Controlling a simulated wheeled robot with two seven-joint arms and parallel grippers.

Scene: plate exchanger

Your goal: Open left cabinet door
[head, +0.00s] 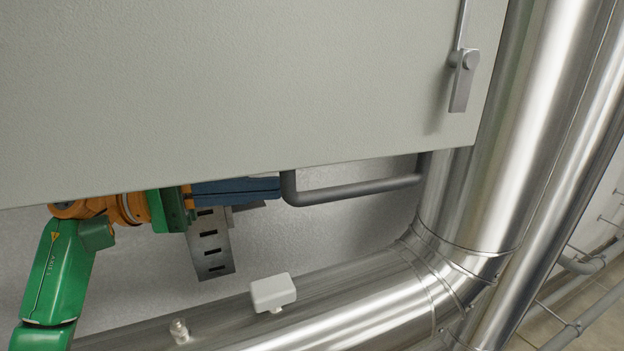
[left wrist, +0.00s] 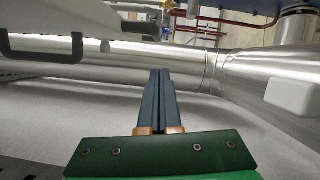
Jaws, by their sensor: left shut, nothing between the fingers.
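A large grey cabinet door (head: 250,80) fills the top of the head view, with a metal lever handle (head: 462,80) near its right edge. I cannot tell whether the door is ajar. My left gripper (head: 278,188) is at the door's bottom edge, left of and well below the lever. The door hides the top of its wrist. Its blue fingers point right, their tips close to a dark bent bar (head: 350,192); contact is unclear. In the left wrist view, the fingers (left wrist: 160,74) are together and empty, with the bar (left wrist: 40,50) to the left. My right gripper is not in view.
Thick shiny pipes (head: 480,190) rise to the right of the door and run below it. A white box (head: 273,292) and a small fitting (head: 180,331) sit on the lower pipe. A slotted metal strip (head: 210,245) hangs below my gripper.

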